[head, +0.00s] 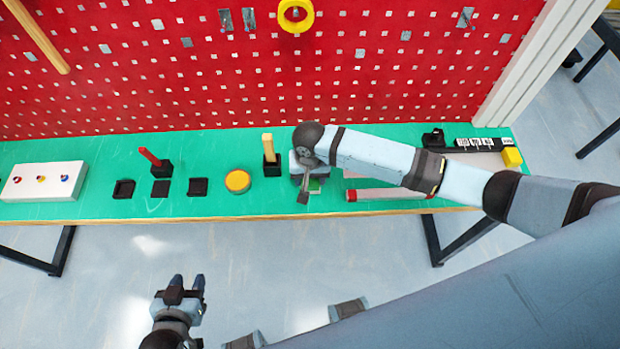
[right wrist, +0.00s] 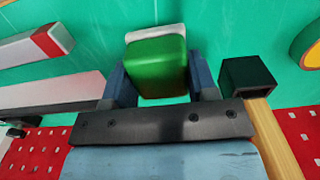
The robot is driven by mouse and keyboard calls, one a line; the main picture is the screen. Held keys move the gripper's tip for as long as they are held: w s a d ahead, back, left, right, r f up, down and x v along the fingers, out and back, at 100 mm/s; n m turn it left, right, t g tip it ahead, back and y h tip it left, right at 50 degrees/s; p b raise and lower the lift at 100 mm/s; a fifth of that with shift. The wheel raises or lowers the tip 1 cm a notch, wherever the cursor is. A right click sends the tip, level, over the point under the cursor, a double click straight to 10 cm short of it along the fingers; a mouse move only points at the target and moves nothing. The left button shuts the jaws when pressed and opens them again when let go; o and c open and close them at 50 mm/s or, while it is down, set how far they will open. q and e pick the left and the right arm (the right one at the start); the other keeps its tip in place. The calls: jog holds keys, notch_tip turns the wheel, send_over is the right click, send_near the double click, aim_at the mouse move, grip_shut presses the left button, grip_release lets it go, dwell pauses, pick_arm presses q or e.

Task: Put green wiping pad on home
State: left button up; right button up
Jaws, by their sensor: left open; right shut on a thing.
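The green wiping pad (right wrist: 157,66) is between the two fingers of my right gripper (right wrist: 158,76), which is shut on it, in the right wrist view. A white edge (right wrist: 156,32) shows just beyond the pad; I cannot tell whether it is part of it. In the head view my right gripper (head: 308,187) is over the green bench (head: 215,207), and it mostly hides the pad (head: 315,185). My left gripper (head: 187,285) is open and empty, in front of the bench over the floor. I cannot tell which spot is the home.
A black holder with a yellow stick (head: 268,145) stands close left of my right gripper. A yellow disc (head: 237,181), black squares (head: 198,187), a red stick (head: 149,156) and a white box (head: 30,183) are further left. A red pegboard (head: 230,90) rises behind.

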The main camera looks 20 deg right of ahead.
jog(key=shift+f, duration=0.8)
jog(key=o, duration=0.8)
jog(key=shift+f, duration=0.15)
